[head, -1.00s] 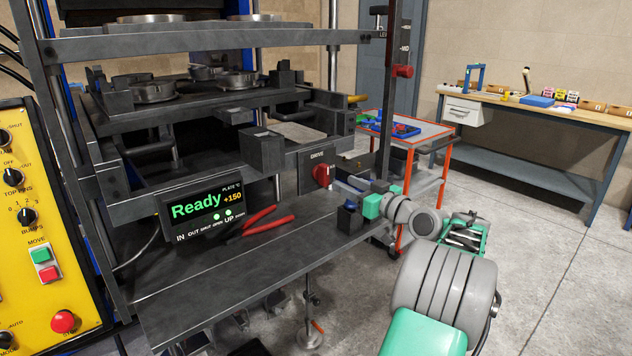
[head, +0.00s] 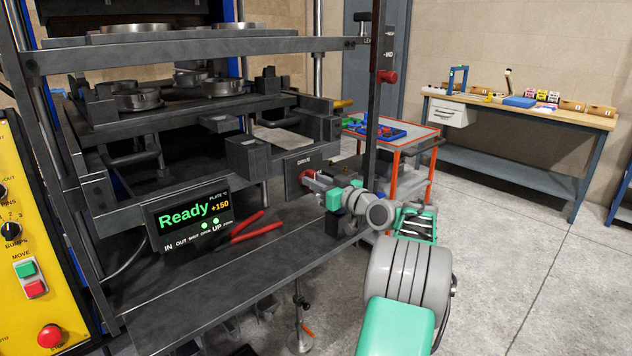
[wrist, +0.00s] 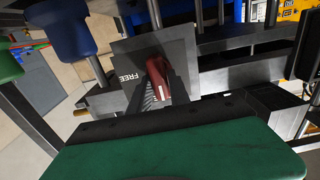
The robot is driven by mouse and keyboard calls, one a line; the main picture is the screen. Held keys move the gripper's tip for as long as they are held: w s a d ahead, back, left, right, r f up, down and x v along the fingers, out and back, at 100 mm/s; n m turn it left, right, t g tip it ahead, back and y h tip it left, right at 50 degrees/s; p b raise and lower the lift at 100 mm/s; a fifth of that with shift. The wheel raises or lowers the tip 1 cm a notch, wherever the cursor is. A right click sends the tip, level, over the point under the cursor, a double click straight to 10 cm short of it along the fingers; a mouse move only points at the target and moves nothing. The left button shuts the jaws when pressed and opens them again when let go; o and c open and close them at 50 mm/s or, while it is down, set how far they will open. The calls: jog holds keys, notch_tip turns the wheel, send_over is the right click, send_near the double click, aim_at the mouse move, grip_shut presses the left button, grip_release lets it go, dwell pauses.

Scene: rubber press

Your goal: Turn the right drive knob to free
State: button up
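The red drive knob (head: 307,175) sits on a dark plate labelled DRIVE on the front of the press. In the wrist view the knob (wrist: 158,78) shows a pale pointer mark, and the word FREE (wrist: 129,77) is printed on the plate beside it. My gripper (head: 316,182) is at the knob. In the wrist view its fingers (wrist: 163,92) lie on both sides of the knob, with the knob between them. Whether they press on it I cannot tell. The fingers hide part of the knob in the head view.
A display (head: 205,219) reads Ready +150. Red-handled pliers (head: 250,229) lie on the dark shelf (head: 225,275) below my arm. An orange-framed cart (head: 425,148) stands behind my arm. A yellow control panel (head: 25,255) is at the left.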

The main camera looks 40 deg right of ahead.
grip_shut()
jog(key=shift+d, duration=0.1)
jog(key=shift+m, duration=0.5)
jog(key=m+p, duration=0.4)
jog(key=m, duration=0.3)
jog(key=shift+d+r, duration=0.1)
jog(key=shift+d, duration=0.05)
jog(key=shift+d+f+m+p, duration=0.1)
jog(key=shift+f+m+p, duration=0.1)
jog(key=shift+m+p, duration=1.8)
jog(key=shift+f+m+p, duration=0.2)
jog(key=shift+m+p, duration=0.8)
jog(key=shift+m, duration=2)
jog(key=shift+o, duration=2.3)
grip_release()
